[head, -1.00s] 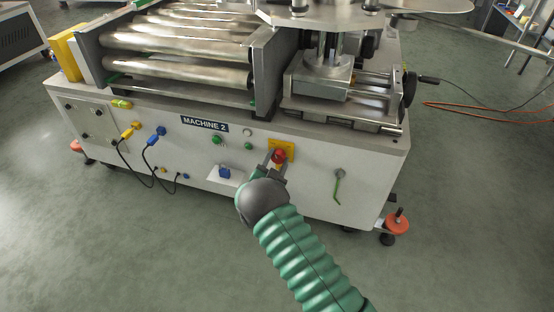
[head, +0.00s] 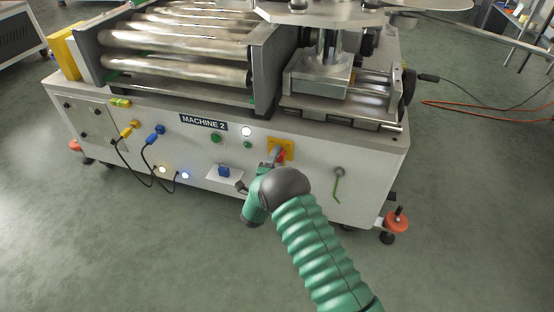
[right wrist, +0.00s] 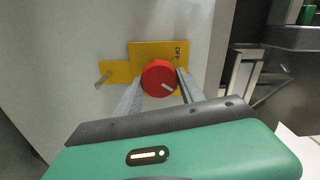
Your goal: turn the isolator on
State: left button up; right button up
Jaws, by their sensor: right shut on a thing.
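The isolator is a red rotary knob (head: 280,156) on a yellow plate (head: 287,144), on the front panel of the machine labelled MACHINE 2. My right gripper (head: 274,159) is shut on the knob, with its wrist turned to one side. In the right wrist view the red knob (right wrist: 158,78) sits between the two grey fingers, and its white mark points to the lower right. The yellow plate (right wrist: 147,49) carries dark lettering that looks like OFF, beside the knob. My left gripper is in neither view.
A blue padlock (head: 224,171) is left of my gripper. A green-handled valve (head: 337,186) is to the right. The floor in front is clear.

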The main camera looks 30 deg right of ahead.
jog(key=shift+s+f+m, duration=0.15)
jog(key=shift+f+m, duration=0.15)
jog(key=shift+m, duration=0.8)
jog(key=o, duration=1.4)
jog(key=shift+c, duration=0.2)
jog(key=shift+r, duration=0.1)
jog(key=p+v, duration=0.6)
jog(key=v, duration=1)
jog(key=shift+s+a, duration=0.15)
jog(key=shift+a, duration=0.2)
